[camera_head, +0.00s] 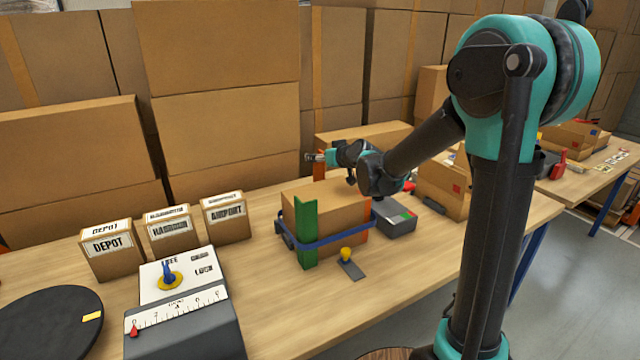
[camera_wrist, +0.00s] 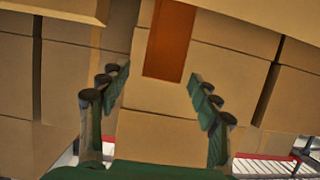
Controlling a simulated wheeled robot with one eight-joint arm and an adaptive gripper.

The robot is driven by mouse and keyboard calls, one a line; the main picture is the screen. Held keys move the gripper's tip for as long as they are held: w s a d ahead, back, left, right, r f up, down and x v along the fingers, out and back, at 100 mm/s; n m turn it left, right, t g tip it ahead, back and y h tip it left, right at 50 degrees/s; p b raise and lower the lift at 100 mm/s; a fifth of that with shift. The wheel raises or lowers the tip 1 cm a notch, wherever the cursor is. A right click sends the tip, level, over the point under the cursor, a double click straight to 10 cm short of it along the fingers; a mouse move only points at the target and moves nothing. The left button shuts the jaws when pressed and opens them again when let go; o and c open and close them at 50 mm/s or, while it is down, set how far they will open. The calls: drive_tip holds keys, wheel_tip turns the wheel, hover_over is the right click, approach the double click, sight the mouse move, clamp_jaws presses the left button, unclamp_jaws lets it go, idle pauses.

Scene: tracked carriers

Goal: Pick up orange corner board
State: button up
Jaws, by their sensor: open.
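The orange corner board shows in the wrist view (camera_wrist: 169,45) as an upright orange-brown strip, its upper end cut off by the frame. In the head view only a small orange strip (camera_head: 319,173) shows below my gripper (camera_head: 313,157), at the back of the strapped carton; the rest is hidden. My gripper is open, with its two green-and-black fingers (camera_wrist: 157,78) spread apart. The strip appears between the finger lines and beyond the tips. No contact shows. The gap to it is hard to judge.
A carton (camera_head: 342,210) with a blue strap (camera_head: 335,240) and green corner board (camera_head: 306,235) stands in front of my gripper. A grey device (camera_head: 396,222) is beside it. Labelled boxes (camera_head: 112,250) and a scale (camera_head: 195,335) stand left. Stacked cartons (camera_head: 220,110) wall the back.

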drive_tip(key=x, duration=0.3)
drive_tip(key=shift+w+a+f, duration=0.1)
drive_tip(key=shift+w+a, duration=0.1)
drive_tip(key=shift+w, duration=0.05)
drive_tip(key=c, duration=1.4)
